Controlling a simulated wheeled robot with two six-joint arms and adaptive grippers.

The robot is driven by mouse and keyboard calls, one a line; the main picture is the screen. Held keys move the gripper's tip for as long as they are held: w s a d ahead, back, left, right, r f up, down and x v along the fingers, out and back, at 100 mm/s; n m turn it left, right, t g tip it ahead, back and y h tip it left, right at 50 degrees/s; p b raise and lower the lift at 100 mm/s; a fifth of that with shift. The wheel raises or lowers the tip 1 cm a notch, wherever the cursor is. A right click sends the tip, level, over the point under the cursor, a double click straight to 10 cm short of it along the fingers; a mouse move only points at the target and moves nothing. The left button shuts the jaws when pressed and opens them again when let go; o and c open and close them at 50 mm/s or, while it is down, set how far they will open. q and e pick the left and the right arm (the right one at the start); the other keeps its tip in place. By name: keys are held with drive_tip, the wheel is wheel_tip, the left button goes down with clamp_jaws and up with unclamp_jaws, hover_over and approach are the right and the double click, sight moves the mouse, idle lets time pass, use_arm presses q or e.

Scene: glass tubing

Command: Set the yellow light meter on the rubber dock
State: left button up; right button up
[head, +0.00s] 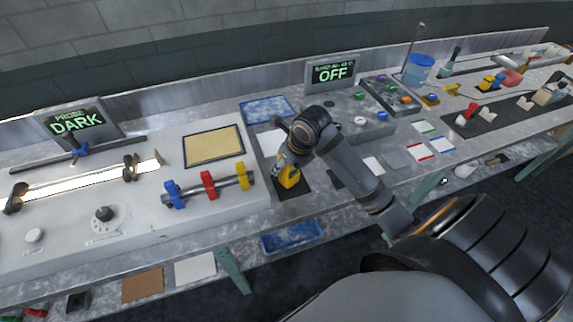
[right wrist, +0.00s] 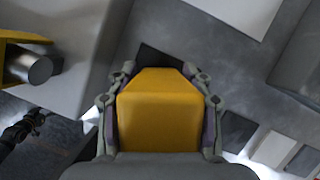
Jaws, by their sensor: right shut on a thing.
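The yellow light meter (head: 288,179) is between the fingers of my right gripper (head: 287,166), low over the bench beside the white console. In the right wrist view the meter (right wrist: 160,115) fills the space between both fingers of the right gripper (right wrist: 160,72), which are shut on its sides. A dark mat (head: 294,191), which looks like the rubber dock, lies under and around the meter. A dark corner (right wrist: 160,55) shows past the meter in the right wrist view. Whether the meter touches the mat is hidden. My left gripper is not in view.
The white console (head: 130,220) with a rail of blue, red and yellow clamps (head: 208,184) stands close on the left. A blue tray (head: 266,109) lies behind. A control panel (head: 362,118) and coloured-edged cards (head: 428,137) are to the right.

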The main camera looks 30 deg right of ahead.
drive_tip(key=shift+f, duration=0.25)
drive_tip(key=o, duration=1.4)
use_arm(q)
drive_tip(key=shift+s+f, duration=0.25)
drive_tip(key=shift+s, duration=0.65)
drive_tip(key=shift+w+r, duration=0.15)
use_arm(e)
drive_tip(key=shift+r, duration=0.15)
drive_tip(key=shift+r, duration=0.3)
drive_tip(key=v, duration=1)
drive_tip(key=shift+d+p, duration=0.2)
drive_tip(key=shift+p, duration=0.2)
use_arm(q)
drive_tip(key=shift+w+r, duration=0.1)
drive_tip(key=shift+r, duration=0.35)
use_arm(e)
drive_tip(key=shift+v, duration=0.8)
